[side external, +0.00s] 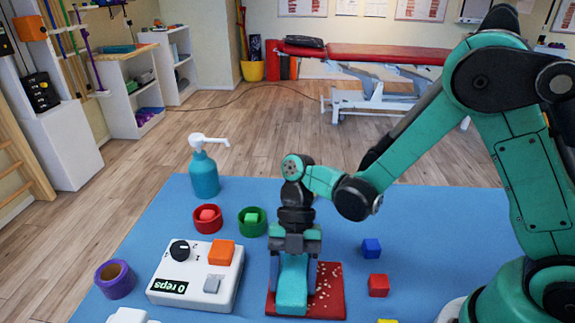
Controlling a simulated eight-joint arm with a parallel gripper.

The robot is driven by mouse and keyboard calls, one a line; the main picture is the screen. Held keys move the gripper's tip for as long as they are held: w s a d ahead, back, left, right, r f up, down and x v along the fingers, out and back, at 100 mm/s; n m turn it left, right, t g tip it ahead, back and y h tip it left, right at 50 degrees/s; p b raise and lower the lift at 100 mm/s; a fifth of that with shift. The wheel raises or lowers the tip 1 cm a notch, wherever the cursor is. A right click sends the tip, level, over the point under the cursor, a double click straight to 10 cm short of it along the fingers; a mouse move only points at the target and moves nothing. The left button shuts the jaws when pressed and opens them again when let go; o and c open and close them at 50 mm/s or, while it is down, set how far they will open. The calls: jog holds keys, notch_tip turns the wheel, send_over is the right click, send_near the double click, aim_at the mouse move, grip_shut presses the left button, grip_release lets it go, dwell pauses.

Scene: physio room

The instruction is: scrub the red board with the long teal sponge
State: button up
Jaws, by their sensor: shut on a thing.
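The red board (331,301) lies flat on the blue table near the front, with several small pale bits scattered on its right part. My gripper (294,262) points down over the board and is shut on the long teal sponge (292,291). The sponge is at the board's left part, its long side running toward the camera. It appears to be on or just above the board; I cannot tell if it touches. The gripper fingers hide the sponge's far end.
Left of the board is a white box (221,287) with a dial and buttons. Behind it stand a red bowl (208,223), a green bowl (245,229) and a teal pump bottle (204,176). A purple tape roll (115,283) is far left.

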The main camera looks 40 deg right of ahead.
aim_at(339, 293)
jog(key=shift+s+d, duration=2.35)
jog(key=shift+d, duration=0.2)
jog(key=shift+w+a, duration=3.6)
jog(key=shift+a, duration=0.2)
jog(key=shift+w+d, duration=0.35)
jog(key=shift+d, duration=0.3)
jog(key=shift+s+d, duration=3.65)
jog(key=shift+d, duration=0.05)
jog(key=shift+w+a, duration=3.45)
jog(key=shift+a, duration=0.1)
jog(key=r, duration=0.2)
jog(key=shift+w+a+r, duration=0.2)
jog(key=shift+a+r, duration=0.1)
jog(key=shift+r, duration=2.85)
